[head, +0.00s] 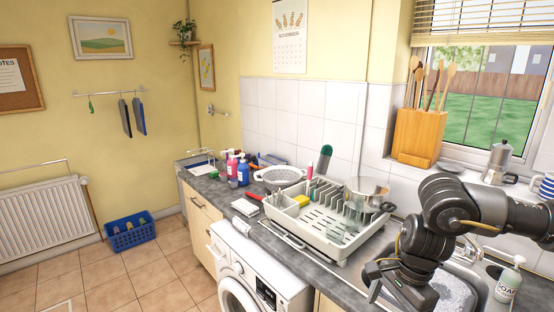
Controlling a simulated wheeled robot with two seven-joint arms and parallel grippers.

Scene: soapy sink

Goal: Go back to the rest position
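My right arm comes in from the right edge, bent over the sink (462,290), which holds foamy water. My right gripper (376,284) points left and down at the counter's front edge, beside the sink. Its fingers are dark and partly cut by the wrist's shape, so I cannot tell whether they are open or shut, and no object shows clearly in them. My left gripper and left arm are not in view.
A soap bottle (508,281) stands right of the sink. A moka pot (497,162) and wooden utensil block (419,137) are on the sill. The floor (105,282) at left is mostly clear.

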